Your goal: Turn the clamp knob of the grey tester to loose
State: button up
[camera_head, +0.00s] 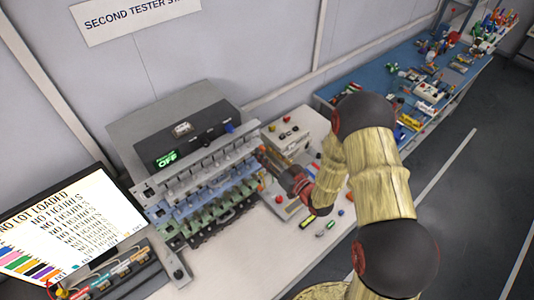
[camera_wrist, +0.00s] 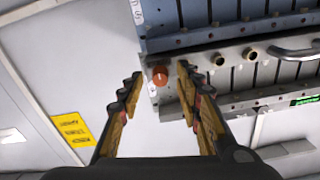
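The grey tester (camera_head: 205,180) stands on the bench in the head view, a long rack of clamp bars and slots in front of a dark box whose green display (camera_head: 166,158) reads OFF. My gripper (camera_head: 262,155) is at the tester's right end. In the wrist view my gripper (camera_wrist: 159,74) is open, its two fingers apart. An orange-red knob (camera_wrist: 160,75) at the end of the metal clamp bar (camera_wrist: 205,66) shows between the fingertips, with a gap visible on each side. I cannot tell its turn position. In the head view my gripper hides this end.
A screen (camera_head: 70,235) reading NO LOT LOADED stands at the left. A white box (camera_head: 298,135) with a red button stands just behind my gripper, and small coloured parts lie on the bench nearby. A blue bench (camera_head: 345,95) with clutter runs to the back right. The front bench surface (camera_head: 245,260) is clear.

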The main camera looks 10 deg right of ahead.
jog(key=shift+c, duration=1)
grip_shut()
